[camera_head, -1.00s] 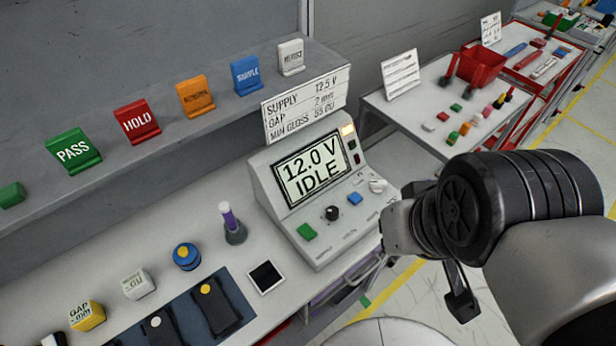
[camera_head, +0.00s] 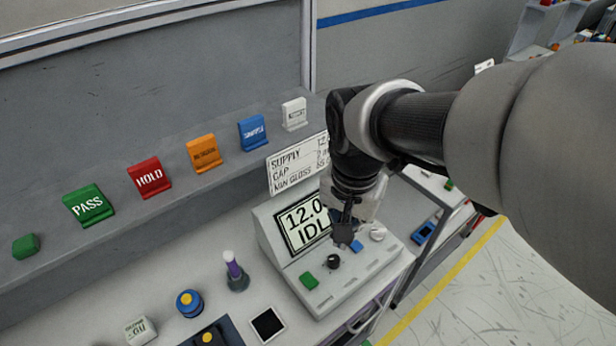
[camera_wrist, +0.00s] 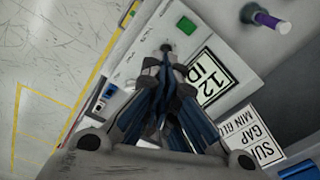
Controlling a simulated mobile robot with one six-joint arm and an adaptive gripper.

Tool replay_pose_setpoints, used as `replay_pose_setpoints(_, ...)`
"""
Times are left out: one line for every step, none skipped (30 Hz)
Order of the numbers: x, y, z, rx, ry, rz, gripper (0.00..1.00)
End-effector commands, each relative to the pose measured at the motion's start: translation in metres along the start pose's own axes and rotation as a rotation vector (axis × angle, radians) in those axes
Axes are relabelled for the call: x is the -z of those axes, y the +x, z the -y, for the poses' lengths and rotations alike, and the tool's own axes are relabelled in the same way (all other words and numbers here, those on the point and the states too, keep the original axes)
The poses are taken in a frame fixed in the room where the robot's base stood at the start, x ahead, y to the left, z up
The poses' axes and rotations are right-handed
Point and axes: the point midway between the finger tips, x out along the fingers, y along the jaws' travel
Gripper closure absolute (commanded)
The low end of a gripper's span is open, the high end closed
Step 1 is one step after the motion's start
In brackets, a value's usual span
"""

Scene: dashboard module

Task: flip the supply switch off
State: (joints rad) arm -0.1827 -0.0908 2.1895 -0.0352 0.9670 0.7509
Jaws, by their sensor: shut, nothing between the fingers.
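The supply module (camera_head: 292,262) is a light grey console on the bench, its screen (camera_head: 303,224) reading "12.0" and the start of "IDLE". Its sloping panel carries a green button (camera_head: 309,281), a black knob (camera_head: 333,261), a blue button (camera_head: 357,246) and a white knob (camera_head: 377,233). I cannot tell which control is the supply switch; the labels are too small. My gripper (camera_head: 345,240) is shut and empty, pointing down over the panel near the blue button. In the wrist view my gripper (camera_wrist: 165,68) hides part of the panel, with the black knob (camera_wrist: 166,47) just beyond the fingertips.
A specification card (camera_head: 285,175) stands behind the module, partly hidden by my arm. Coloured label holders line the shelf (camera_head: 225,175). Open floor lies right.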

Motion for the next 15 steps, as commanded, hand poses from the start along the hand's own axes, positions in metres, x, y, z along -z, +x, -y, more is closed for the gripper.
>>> replay_pose_setpoints(0.005,0.009,0.016,-0.038,0.056,0.036,1.00)
replay_pose_setpoints(0.007,0.015,0.024,-0.056,0.095,0.050,1.00)
replay_pose_setpoints(0.009,0.024,0.034,-0.081,0.144,0.066,1.00)
replay_pose_setpoints(0.010,0.031,0.041,-0.100,0.180,0.075,1.00)
replay_pose_setpoints(0.011,0.038,0.047,-0.119,0.213,0.084,1.00)
replay_pose_setpoints(0.011,0.047,0.054,-0.141,0.253,0.093,1.00)
replay_pose_setpoints(0.012,0.053,0.059,-0.157,0.281,0.097,1.00)
replay_pose_setpoints(0.012,0.059,0.064,-0.172,0.306,0.101,1.00)
replay_pose_setpoints(0.011,0.066,0.069,-0.189,0.334,0.105,1.00)
replay_pose_setpoints(0.011,0.071,0.072,-0.200,0.354,0.107,1.00)
replay_pose_setpoints(0.011,0.074,0.074,-0.209,0.371,0.107,1.00)
replay_pose_setpoints(0.011,0.079,0.077,-0.219,0.388,0.109,1.00)
replay_pose_setpoints(0.011,0.082,0.078,-0.225,0.398,0.109,1.00)
replay_pose_setpoints(0.010,0.084,0.079,-0.229,0.406,0.109,1.00)
replay_pose_setpoints(0.010,0.085,0.081,-0.233,0.414,0.109,1.00)
